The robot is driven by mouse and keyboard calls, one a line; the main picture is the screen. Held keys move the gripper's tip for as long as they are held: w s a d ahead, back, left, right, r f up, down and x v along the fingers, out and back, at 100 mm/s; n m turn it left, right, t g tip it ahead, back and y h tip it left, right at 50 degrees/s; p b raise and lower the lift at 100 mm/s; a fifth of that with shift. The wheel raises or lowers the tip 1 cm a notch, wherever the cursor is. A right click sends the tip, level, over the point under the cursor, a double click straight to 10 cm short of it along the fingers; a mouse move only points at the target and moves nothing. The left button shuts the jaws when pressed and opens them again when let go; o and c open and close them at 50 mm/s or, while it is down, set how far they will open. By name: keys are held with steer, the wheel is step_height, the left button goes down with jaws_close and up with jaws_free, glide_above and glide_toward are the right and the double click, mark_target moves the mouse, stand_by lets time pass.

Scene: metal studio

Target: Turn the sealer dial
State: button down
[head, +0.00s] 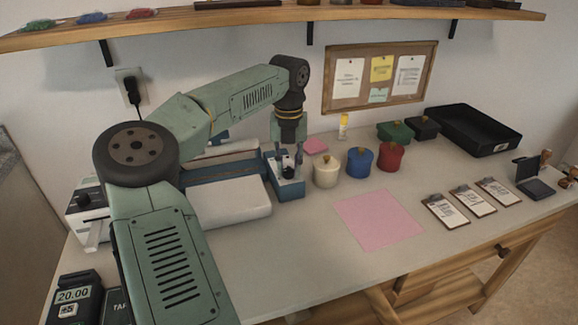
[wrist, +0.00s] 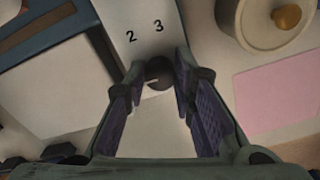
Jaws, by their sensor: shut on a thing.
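The sealer (head: 233,200) is a blue and white machine at the left of the table, partly hidden behind my arm. Its control box (head: 287,187) stands at its right end. In the wrist view the pale top of this box (wrist: 138,14) carries the numbers 2 and 3. The dark round dial (wrist: 159,73) sits just below the numbers, with a small light mark on its left side. My gripper (head: 287,160) points down over the box. In the wrist view my gripper (wrist: 158,82) has its fingertips closed around the dial, one on each side.
White, blue and red lidded pots (head: 326,171) stand close to the right of the control box. A pink sheet (head: 378,220) lies on open table farther right. Clipboards (head: 445,212) and a black tray (head: 474,130) are at the right. A shelf (head: 250,17) runs overhead.

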mark_target(289, 169)
steer(key=shift+n, duration=0.3)
steer(key=c, duration=1.3)
jaws_free()
steer(key=shift+c, duration=0.2)
steer(key=shift+r, duration=0.1)
step_height(289, 169, up, 12)
